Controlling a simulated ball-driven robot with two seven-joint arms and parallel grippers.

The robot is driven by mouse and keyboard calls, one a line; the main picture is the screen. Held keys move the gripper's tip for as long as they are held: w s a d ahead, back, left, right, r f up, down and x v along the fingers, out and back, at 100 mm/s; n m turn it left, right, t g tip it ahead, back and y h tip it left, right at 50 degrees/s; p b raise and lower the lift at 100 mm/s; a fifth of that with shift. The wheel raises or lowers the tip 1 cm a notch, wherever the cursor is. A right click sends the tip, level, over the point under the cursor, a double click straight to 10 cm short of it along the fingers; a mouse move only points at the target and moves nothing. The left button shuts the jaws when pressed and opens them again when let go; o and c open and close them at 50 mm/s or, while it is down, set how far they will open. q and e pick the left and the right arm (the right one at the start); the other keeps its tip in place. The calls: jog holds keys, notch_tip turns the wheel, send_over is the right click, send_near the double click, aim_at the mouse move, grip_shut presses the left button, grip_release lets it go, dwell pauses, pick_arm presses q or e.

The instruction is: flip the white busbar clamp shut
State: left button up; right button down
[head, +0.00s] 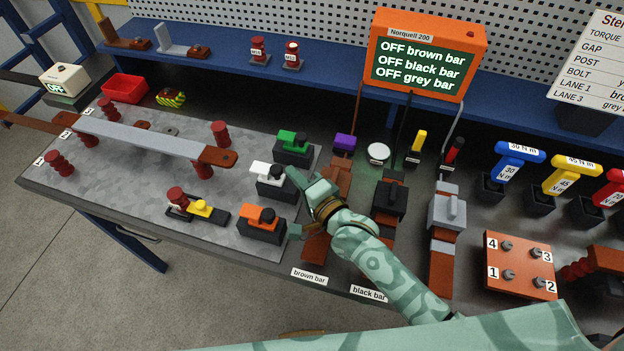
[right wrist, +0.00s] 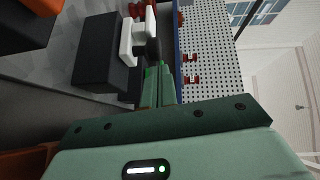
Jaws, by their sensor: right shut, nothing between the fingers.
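The white busbar clamp (head: 261,168) sits on a black block at the right part of the grey bench plate, between a green clamp and an orange one. It also shows in the right wrist view (right wrist: 126,42), its white part on the side of the black block, with a dark knob (right wrist: 153,48) beside it. My right gripper (head: 293,176) is shut and empty, its fingertips close to the right side of the white clamp. In the right wrist view the fingers (right wrist: 158,82) end close to the knob; whether they touch is unclear. My left gripper is not in view.
The green clamp (head: 293,138) stands behind and the orange clamp (head: 262,216) in front. The brown bar (head: 316,249) and black clamp (head: 389,199) are to the right. A long grey bar (head: 145,138) lies on red posts at left. The orange-framed display (head: 425,55) reads OFF for three bars.

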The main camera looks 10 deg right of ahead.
aim_at(276, 168)
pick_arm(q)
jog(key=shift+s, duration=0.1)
pick_arm(e)
jog(key=shift+w+a, duration=0.1)
jog(key=shift+a, duration=0.15)
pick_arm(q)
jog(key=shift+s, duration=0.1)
pick_arm(e)
jog(key=shift+a, duration=0.2)
jog(key=shift+w+a, duration=0.25)
jog(key=shift+a, duration=0.3)
jog(key=shift+w+a, duration=0.2)
jog(key=shift+a, duration=0.3)
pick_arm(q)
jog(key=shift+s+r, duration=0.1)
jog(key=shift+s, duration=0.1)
pick_arm(e)
jog(key=shift+r, duration=0.1)
